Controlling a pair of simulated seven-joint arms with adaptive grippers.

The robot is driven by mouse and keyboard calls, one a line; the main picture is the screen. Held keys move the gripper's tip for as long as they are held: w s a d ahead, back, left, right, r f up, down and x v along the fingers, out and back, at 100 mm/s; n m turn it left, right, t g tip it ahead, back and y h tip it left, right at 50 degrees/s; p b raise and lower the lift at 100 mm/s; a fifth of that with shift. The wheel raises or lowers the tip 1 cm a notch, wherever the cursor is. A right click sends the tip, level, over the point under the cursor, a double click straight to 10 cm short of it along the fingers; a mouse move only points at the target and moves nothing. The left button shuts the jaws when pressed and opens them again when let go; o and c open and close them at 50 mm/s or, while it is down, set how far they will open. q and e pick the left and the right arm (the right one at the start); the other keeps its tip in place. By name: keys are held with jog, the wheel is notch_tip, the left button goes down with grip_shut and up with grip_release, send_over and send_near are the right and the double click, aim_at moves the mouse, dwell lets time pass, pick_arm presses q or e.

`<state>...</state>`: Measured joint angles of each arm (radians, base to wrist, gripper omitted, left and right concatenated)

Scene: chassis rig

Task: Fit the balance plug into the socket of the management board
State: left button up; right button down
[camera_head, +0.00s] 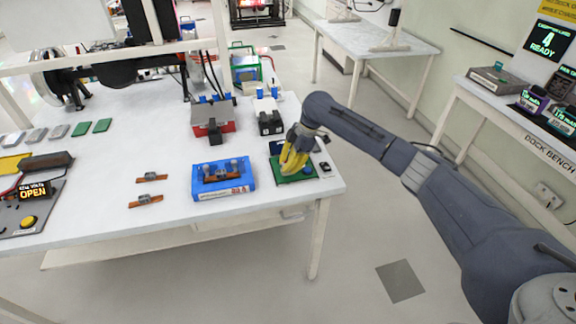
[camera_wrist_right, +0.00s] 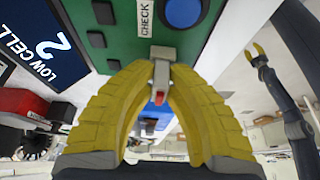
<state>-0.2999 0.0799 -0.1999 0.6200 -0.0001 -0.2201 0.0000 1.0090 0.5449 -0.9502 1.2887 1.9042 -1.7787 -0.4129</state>
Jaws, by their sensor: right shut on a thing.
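The green management board (camera_head: 308,176) lies near the table's right corner. It fills the top of the right wrist view (camera_wrist_right: 126,45), with a blue button and a CHECK label. My right gripper (camera_head: 290,168) is over the board, its yellow fingers pointing down. In the wrist view its fingertips (camera_wrist_right: 160,72) close on a small pale plug (camera_wrist_right: 161,75) at the board's edge. The fingers and plug cover the socket, so I cannot tell whether the plug is seated. My left gripper (camera_wrist_right: 257,50) shows small at the right of the wrist view, away from the board; its opening is unclear.
A dark screen reading 2 LOW CELL (camera_wrist_right: 45,45) stands beside the board. A blue tray (camera_head: 222,192) with a part in it sits left of the board. A red-and-grey box (camera_head: 212,118) and a black-and-white unit (camera_head: 269,118) stand behind. The table's front edge is close.

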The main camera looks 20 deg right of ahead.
jog(key=shift+r, duration=0.1)
jog(key=shift+r, duration=0.6)
dwell(0.4)
jog(key=shift+f, duration=0.75)
dwell(1.1)
jog(key=c, duration=1.4)
grip_release()
jog(key=v, duration=1.2)
jog(key=shift+f, duration=0.1)
